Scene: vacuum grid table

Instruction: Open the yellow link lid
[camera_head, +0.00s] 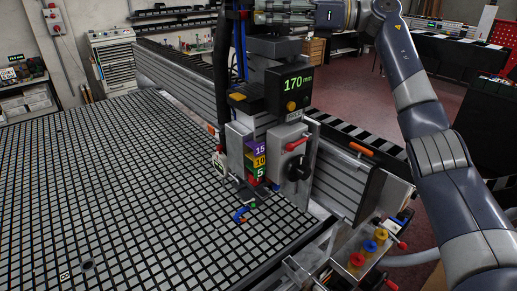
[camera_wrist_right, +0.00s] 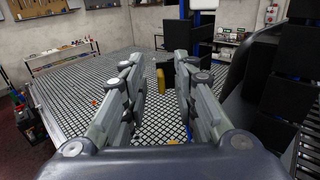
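A small yellow part (camera_head: 238,96), which may be the yellow link lid, sits on the upper left of the machine head, left of the black display box (camera_head: 290,90). In the right wrist view a tall yellow piece (camera_wrist_right: 161,80) shows in the gap between the fingers, farther off. I cannot tell if it is the same part. My right gripper (camera_wrist_right: 159,62) is open and empty. In the head view my right gripper (camera_head: 268,13) is at the top, above the machine head, with its fingers pointing left. My left gripper is not in view.
The grid table (camera_head: 90,190) fills the left, mostly bare, with a small blue clamp (camera_head: 241,214) near the machine. Colored blocks marked 15, 10 and 5 (camera_head: 258,161) stack on the machine's front. A grey rail (camera_head: 345,185) runs behind it. Red, blue and yellow knobs (camera_head: 369,247) stand at lower right.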

